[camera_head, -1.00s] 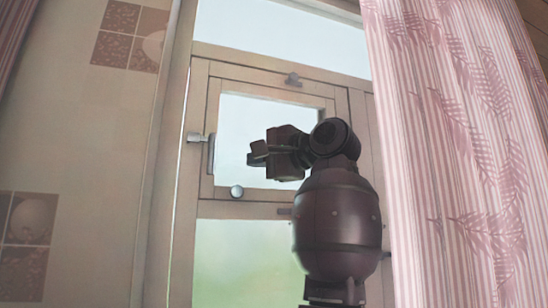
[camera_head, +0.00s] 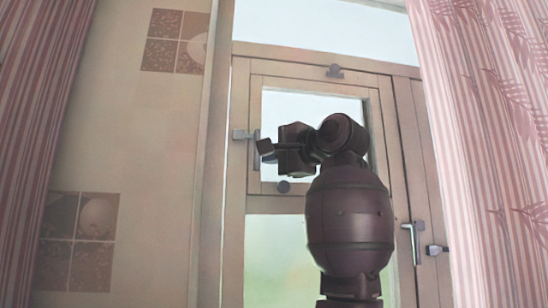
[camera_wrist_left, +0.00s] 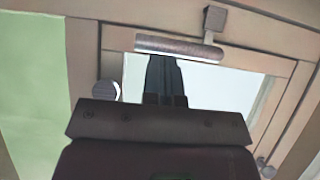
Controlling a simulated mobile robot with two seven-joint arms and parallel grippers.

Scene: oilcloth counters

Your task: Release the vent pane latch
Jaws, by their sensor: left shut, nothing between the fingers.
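The vent pane (camera_head: 312,105) is a small wood-framed pane in the upper window. Its latch is a grey upright bar handle (camera_head: 256,146) on the frame's left side, with a small arm to a mount on the post. In the left wrist view the handle (camera_wrist_left: 180,47) is a grey bar above the fingers, joined to a square mount (camera_wrist_left: 215,18). My left gripper (camera_head: 265,149) is shut and empty, with its tips close to the handle's right side. In the left wrist view the fingertips seem to reach the bar's edge; contact cannot be told. My right gripper is not in view.
A round knob (camera_head: 283,186) sits on the frame below the pane. Another handle (camera_head: 413,240) is on the right frame. Pink curtains hang at left (camera_head: 50,90) and right (camera_head: 490,150).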

